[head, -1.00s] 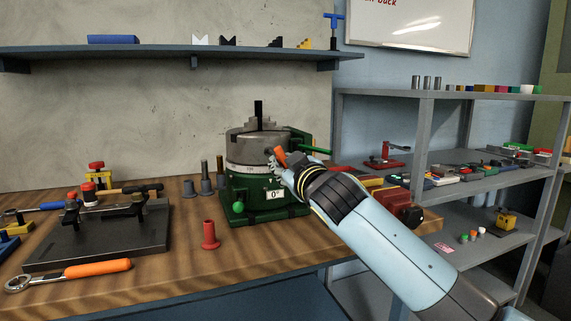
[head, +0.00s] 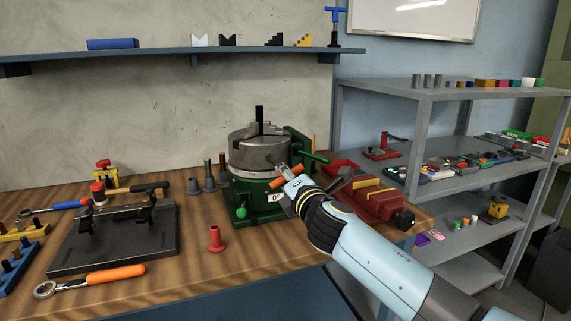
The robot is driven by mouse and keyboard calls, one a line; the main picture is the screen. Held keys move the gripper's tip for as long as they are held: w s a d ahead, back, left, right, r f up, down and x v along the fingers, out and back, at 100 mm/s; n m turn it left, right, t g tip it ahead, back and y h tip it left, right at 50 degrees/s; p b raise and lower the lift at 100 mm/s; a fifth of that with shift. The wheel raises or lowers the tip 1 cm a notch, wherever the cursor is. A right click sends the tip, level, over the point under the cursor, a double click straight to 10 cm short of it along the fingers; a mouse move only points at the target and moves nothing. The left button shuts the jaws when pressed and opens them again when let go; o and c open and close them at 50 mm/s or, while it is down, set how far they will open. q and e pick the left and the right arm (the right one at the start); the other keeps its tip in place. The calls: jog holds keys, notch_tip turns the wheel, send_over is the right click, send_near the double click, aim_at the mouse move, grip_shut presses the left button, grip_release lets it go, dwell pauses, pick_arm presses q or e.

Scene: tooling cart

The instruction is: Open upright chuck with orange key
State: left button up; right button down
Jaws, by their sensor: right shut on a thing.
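The upright chuck (head: 251,157) is a grey steel cylinder with its jaws on top. A black upright piece (head: 259,116) stands at its centre, and the chuck sits on a green base (head: 243,192). My right gripper (head: 286,183) is at the chuck's front right side, shut on the orange key (head: 296,169). The key's orange cross handle shows on both sides of the fingers, and its grey shank points up-left at the chuck's side wall. I cannot tell whether the tip is seated in a socket. My left gripper is not in view.
A red vise (head: 375,200) lies close to the right, beside my forearm. A black fixture plate (head: 115,250) and orange-handled wrench (head: 115,273) are further left.

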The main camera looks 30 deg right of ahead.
jog(key=shift+n, duration=0.6)
jog(key=shift+v, duration=1.2)
jog(key=m+b, duration=0.9)
jog(key=m, duration=0.9)
jog(key=shift+d+m, duration=0.1)
jog(key=shift+m, duration=0.2)
